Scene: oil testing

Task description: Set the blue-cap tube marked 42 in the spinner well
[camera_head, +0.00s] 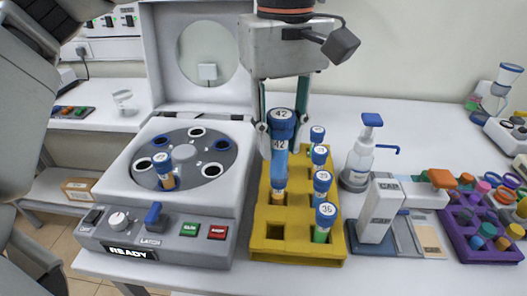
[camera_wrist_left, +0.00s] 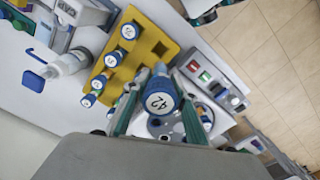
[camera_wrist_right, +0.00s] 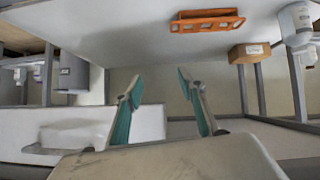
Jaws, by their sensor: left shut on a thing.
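My left gripper (camera_head: 281,128) is shut on a blue-cap tube marked 42 (camera_head: 279,165), holding it upright over the left column of the yellow rack (camera_head: 263,245). Its orange bottom lies near the rack's holes; I cannot tell whether it is clear of them. The left wrist view shows its cap (camera_wrist_left: 160,102) between the fingers. The spinner (camera_head: 184,170) stands left of the rack with its lid up. Its disc has several wells around the hub, and one blue-cap tube (camera_head: 163,168) stands at the front left. My right gripper (camera_wrist_right: 163,85) is open and empty in its wrist view.
Several blue-cap tubes (camera_head: 322,182) stand in the rack's right column. The raised lid (camera_head: 165,60) is behind the disc. A pump bottle (camera_head: 359,160), a white device (camera_head: 381,208) and a purple rack (camera_head: 484,240) are on the right. The spinner's front panel (camera_head: 155,245) carries a knob and buttons.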

